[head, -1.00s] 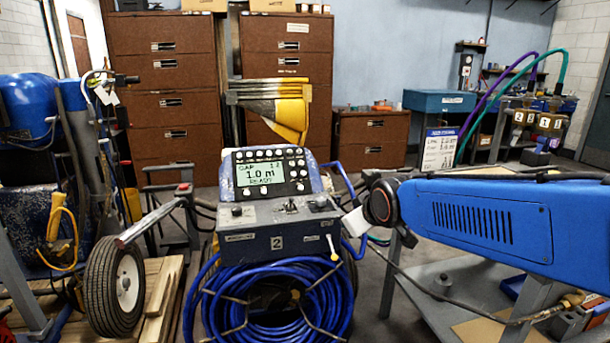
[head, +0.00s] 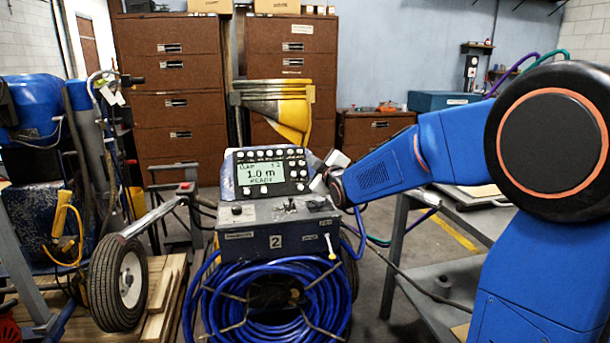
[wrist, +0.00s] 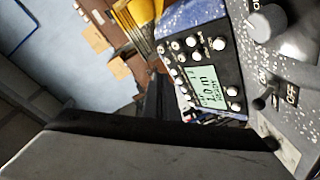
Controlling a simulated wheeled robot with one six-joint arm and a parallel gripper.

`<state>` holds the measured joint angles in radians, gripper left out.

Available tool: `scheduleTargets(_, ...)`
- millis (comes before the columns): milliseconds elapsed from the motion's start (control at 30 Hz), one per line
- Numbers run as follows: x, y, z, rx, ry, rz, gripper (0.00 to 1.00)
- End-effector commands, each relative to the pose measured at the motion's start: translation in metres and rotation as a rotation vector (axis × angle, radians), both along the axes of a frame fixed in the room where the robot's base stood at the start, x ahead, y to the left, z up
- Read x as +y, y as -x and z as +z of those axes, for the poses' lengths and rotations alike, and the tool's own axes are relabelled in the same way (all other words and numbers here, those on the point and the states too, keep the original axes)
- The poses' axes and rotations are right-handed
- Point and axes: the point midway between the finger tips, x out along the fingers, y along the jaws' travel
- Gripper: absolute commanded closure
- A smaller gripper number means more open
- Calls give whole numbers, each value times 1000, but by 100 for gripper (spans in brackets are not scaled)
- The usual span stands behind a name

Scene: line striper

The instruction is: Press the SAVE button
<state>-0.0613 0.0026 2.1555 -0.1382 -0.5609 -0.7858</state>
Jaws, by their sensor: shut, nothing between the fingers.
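The control panel (head: 270,172) of the line striper faces me in the middle of the head view. Its lit screen (head: 260,173) reads 1.0 m, with smaller text above and below. Round white buttons sit above, beside and below the screen. Their labels are too small to read, so I cannot tell which is SAVE. My gripper (head: 321,178) is shut and empty, close to the panel's right edge. I cannot tell if it touches. In the wrist view, the panel (wrist: 205,68) appears tilted at right, with the screen (wrist: 207,88) and buttons visible.
Below the panel is a grey console (head: 285,210) with knobs and toggle switches. A coiled blue hose (head: 225,310) hangs beneath it. A grey cart (head: 440,285) stands at right. Brown drawer cabinets (head: 170,100) and a yellow part (head: 292,115) are behind.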

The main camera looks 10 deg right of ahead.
Motion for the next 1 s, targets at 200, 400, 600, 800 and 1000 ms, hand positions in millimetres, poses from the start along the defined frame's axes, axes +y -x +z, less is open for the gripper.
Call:
scheduleTargets(200,4,-11,3,-39,22,11,100)
scheduleTargets(400,4,-11,3,-39,23,11,100)
scheduleTargets(600,4,-12,1,-38,22,11,100)
scheduleTargets(800,4,-23,-10,-37,22,10,100)
scheduleTargets(1000,4,-40,-28,-36,22,10,100)
